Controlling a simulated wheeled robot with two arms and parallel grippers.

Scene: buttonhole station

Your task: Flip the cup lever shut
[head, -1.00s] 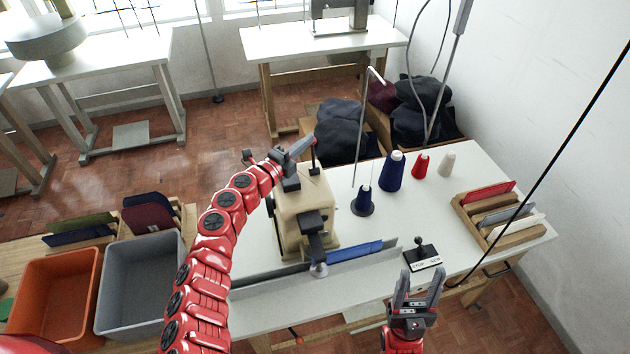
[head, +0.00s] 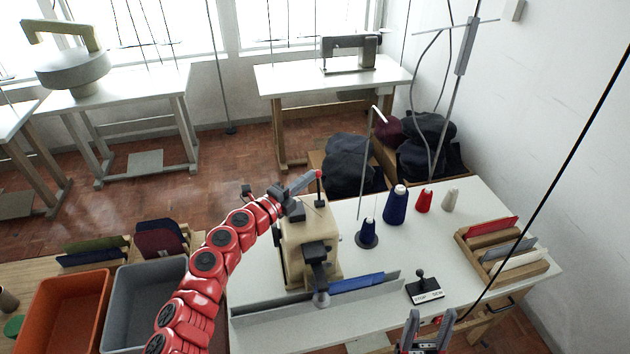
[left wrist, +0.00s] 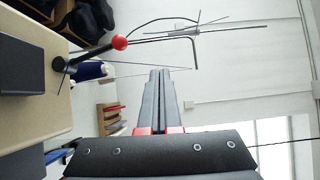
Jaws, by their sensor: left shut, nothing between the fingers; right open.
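The tan machine (head: 296,260) stands on the white table, with a dark clamp arm on its front. On its top stands a thin black lever with a red ball knob (head: 319,174); I take this for the cup lever. The knob (left wrist: 120,42) also shows in the left wrist view, left of my fingers, with the lever leaning from a black pivot. My left gripper (head: 316,175) is shut and empty, its tips close by the knob in the head view; I cannot tell whether they touch. My right gripper (head: 429,318) is open and empty at the table's front edge.
A small stop/sew switch (head: 424,289) sits right of the machine. A thin stand rod (head: 364,160) rises near the cones. Orange and grey bins (head: 140,300) are at left.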

